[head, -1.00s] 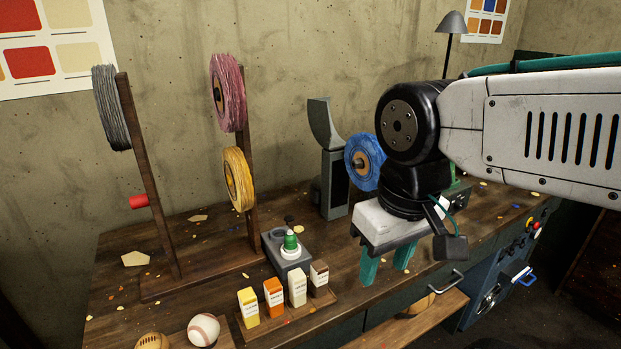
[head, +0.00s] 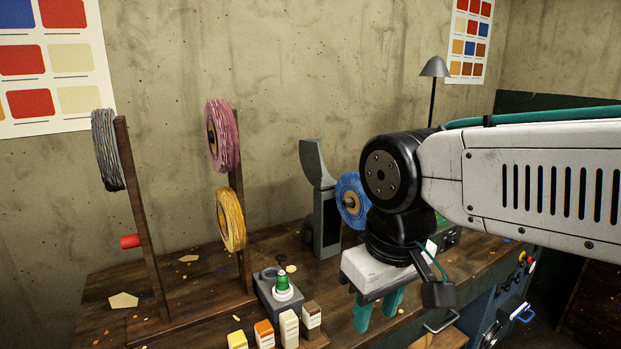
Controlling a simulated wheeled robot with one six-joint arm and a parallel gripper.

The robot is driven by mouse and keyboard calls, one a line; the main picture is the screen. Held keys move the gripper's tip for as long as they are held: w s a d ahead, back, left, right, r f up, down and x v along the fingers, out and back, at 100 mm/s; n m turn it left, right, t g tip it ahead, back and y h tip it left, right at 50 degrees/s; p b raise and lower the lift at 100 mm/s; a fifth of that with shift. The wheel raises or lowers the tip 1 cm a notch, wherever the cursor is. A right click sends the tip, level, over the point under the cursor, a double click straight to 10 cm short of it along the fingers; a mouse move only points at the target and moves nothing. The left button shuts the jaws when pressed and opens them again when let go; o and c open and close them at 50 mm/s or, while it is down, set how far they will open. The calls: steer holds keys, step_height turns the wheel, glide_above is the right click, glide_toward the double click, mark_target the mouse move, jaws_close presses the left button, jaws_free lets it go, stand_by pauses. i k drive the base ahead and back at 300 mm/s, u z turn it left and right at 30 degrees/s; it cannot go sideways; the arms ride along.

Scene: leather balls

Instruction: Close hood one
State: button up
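A grey upright box (head: 326,228) stands on the workbench near the wall, with a dark opening in its face. A curved grey hood (head: 317,164) is tilted up above its top, so it looks raised. I take this as the hood; no label on it is readable. My gripper (head: 378,311) points down in front and to the right of the box, nearer to me, above the bench's front part. Its two teal fingers are apart with nothing visible between them. The gripper is apart from the hood, and my arm comes in from the right.
A blue spool (head: 352,200) is right of the box, partly behind my arm. Pink (head: 225,135), yellow (head: 231,220) and grey (head: 107,150) spools hang on wooden posts at left. A grey block with a green-topped piece (head: 282,285) and small cartons (head: 289,328) stand in front.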

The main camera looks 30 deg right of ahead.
mark_target(309, 149)
steer(key=k, duration=1.2)
steer(key=z, duration=0.55)
steer(key=i, duration=0.4)
steer(key=z, duration=0.6)
steer(key=i, duration=1.45)
steer(key=u, duration=1.05)
steer(key=i, duration=0.2)
steer(key=u, duration=0.15)
